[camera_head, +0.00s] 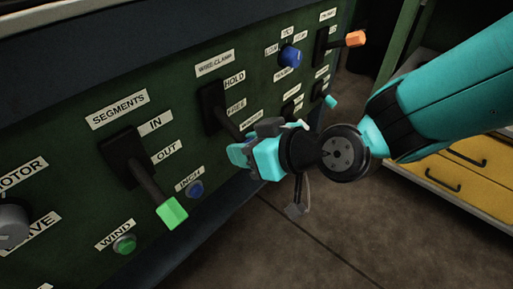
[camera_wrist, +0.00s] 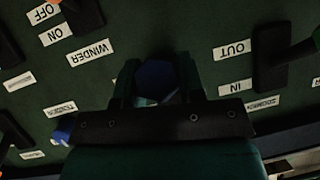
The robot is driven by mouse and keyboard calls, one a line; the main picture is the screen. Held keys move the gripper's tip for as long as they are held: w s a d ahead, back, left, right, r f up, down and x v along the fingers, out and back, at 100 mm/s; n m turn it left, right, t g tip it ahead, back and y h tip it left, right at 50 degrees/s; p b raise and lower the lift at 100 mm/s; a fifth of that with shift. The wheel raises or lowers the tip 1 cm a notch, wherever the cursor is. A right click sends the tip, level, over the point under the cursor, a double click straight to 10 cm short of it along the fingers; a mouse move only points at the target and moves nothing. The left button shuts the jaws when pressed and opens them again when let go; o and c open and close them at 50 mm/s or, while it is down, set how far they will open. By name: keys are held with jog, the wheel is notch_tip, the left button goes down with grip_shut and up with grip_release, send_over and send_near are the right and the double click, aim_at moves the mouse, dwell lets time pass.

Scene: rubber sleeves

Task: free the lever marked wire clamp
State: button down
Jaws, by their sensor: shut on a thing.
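The wire clamp lever sits on the green panel under its WIRE-CLAMP label, with HOLD above FREE beside its black slot plate (camera_head: 208,105). Its dark shaft (camera_head: 228,124) slants down and right, out from the panel, past the FREE label. My gripper (camera_head: 246,152) is shut on the lever's end, which it mostly hides in the head view. In the wrist view a dark blue knob (camera_wrist: 155,79) shows between the fingers of my gripper (camera_wrist: 157,88). I cannot tell exactly where the lever stands between HOLD and FREE.
The SEGMENTS lever (camera_head: 171,213) with a green end juts out at left. A blue knob (camera_head: 290,56) and an orange-ended lever (camera_head: 354,39) are at upper right. INCH (camera_head: 195,189) and WIND (camera_head: 124,243) buttons lie below. Yellow drawers (camera_head: 440,178) stand right; open floor lies between.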

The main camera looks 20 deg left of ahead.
jog(key=shift+a, duration=0.1)
jog(key=c, duration=0.7)
grip_release()
jog(key=shift+c, duration=0.2)
jog(key=b+v, duration=0.1)
jog(key=v, duration=1.6)
jog(key=shift+d, duration=0.2)
jog(key=shift+r, duration=0.1)
